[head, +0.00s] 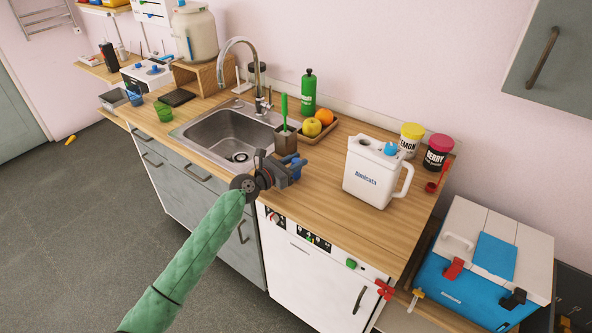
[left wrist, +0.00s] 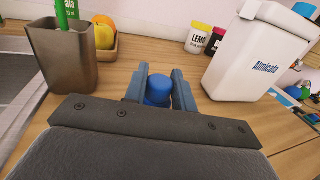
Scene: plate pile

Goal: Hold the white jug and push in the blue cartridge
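The white jug (head: 372,178) stands upright on the wooden counter, its handle to the right. Its top has a dark round opening and a blue part (head: 390,149). The jug also shows at the right of the left wrist view (left wrist: 248,62). My left gripper (head: 293,169) is above the counter by the sink's front right corner, to the left of the jug and apart from it. In the left wrist view a rounded blue piece, seemingly the blue cartridge (left wrist: 158,91), sits between the fingers, touching both. My right gripper is not in view.
A brown holder (head: 286,141) with a green brush stands close behind my left gripper. A fruit tray (head: 331,131) is behind it. Lemon (head: 411,137) and berry (head: 438,150) tubs stand behind the jug. The sink (head: 228,132) lies left. Counter before the jug is clear.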

